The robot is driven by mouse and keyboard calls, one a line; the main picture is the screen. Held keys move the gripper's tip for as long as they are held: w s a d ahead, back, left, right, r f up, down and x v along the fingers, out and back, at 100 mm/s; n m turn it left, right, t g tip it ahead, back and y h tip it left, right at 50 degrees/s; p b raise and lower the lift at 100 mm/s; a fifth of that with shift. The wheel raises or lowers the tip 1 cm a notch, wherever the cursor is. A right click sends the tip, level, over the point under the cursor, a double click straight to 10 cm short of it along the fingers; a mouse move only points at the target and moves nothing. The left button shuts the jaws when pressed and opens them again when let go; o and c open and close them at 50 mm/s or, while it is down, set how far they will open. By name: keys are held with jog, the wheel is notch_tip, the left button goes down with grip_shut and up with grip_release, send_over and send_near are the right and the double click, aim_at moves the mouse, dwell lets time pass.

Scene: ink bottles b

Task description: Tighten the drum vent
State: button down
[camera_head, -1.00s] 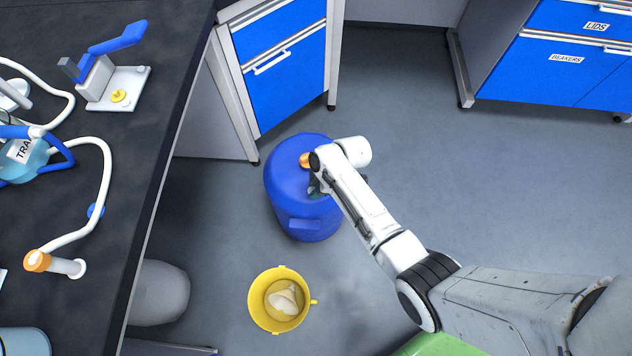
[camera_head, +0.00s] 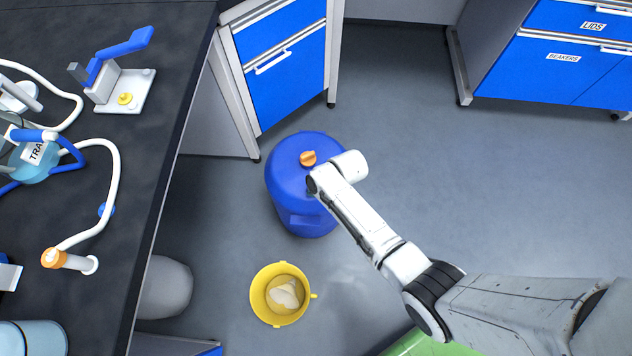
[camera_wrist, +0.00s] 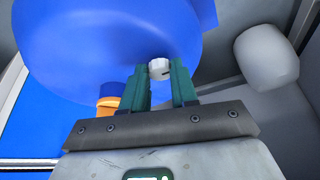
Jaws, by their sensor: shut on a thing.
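The blue drum (camera_head: 284,181) stands on the floor beside the bench, and its blue top fills much of the wrist view (camera_wrist: 95,45). A small white vent knob (camera_wrist: 159,67) with a dark mark sits at the drum. My gripper (camera_wrist: 160,82) is shut on this knob, with one green finger on each side of it. An orange cap (camera_head: 308,158) is also on the drum top; it shows left of the fingers in the wrist view (camera_wrist: 109,102). In the head view my wrist hides the knob and the fingers.
A yellow bucket (camera_head: 259,297) with pale contents stands on the floor in front of the drum. A dark bench (camera_head: 135,170) with hoses and apparatus runs along the left. Blue cabinets (camera_head: 285,85) stand behind. Open floor (camera_head: 450,180) lies to the right.

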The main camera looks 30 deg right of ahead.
jog(key=c, duration=0.9)
grip_release()
jog(key=shift+o, duration=0.2)
jog(key=p+v, duration=0.2)
jog(key=v, duration=0.8)
jog(key=shift+s+r+p, duration=0.15)
jog(key=shift+r+p, duration=0.2)
jog(key=shift+p, duration=0.05)
jog(key=shift+d, duration=0.1)
jog(key=s+d+r+m+g+h+p, duration=0.1)
jog(key=s+d+r+m, duration=0.1)
jog(key=s+r, duration=0.5)
jog(key=s+d+r+m+g+h+p, duration=0.1)
jog(key=s+d+r+m, duration=0.2)
jog(key=s+r+m, duration=0.2)
jog(key=s+r, duration=0.3)
jog(key=s, duration=0.4)
jog(key=shift+s+r+g+h, duration=0.2)
jog(key=shift+g+h, duration=0.1)
jog(key=shift+h, duration=0.1)
